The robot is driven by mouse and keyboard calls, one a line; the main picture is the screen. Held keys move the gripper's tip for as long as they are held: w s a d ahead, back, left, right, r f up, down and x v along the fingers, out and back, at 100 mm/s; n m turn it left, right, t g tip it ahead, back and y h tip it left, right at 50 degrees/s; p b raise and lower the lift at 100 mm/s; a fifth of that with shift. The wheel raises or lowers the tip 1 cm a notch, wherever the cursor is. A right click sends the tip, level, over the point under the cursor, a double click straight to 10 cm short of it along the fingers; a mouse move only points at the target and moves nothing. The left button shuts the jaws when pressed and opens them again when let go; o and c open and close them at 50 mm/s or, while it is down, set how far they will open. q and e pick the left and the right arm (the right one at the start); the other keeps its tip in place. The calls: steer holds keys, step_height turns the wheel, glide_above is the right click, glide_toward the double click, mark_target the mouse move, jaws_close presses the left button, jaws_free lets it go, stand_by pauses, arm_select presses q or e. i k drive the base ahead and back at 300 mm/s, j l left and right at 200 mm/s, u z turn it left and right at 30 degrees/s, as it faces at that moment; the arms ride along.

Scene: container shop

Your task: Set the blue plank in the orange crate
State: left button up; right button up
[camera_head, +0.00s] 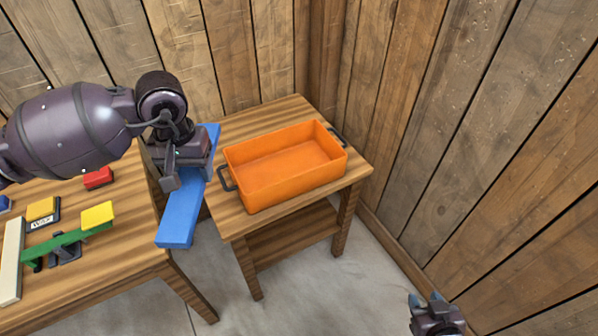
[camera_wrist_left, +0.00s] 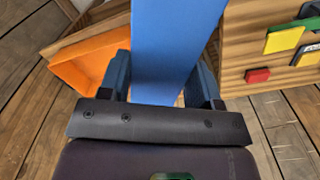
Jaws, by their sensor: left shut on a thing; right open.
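The blue plank (camera_head: 182,210) is long and flat. My left gripper (camera_head: 190,165) is shut on it and holds it in the air over the gap between two tables. In the left wrist view the plank (camera_wrist_left: 178,45) runs between the two fingers of my left gripper (camera_wrist_left: 160,85). The orange crate (camera_head: 287,188) is empty, with dark handles, and stands on the right table; it also shows in the left wrist view (camera_wrist_left: 75,62). The plank is left of the crate and outside it. My right gripper (camera_head: 430,302) is open and empty at the bottom right, over the floor.
The left table (camera_head: 130,255) holds a red block (camera_head: 98,178), yellow blocks, a green piece (camera_head: 66,240) and a pale plank (camera_head: 12,262). The crate's table (camera_head: 225,215) has a lower shelf. Wooden walls close in behind and on the right.

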mark_target(283, 169)
steer(key=i+l, duration=0.1)
steer(key=l, duration=1.3)
steer(key=i+l+z, duration=0.05)
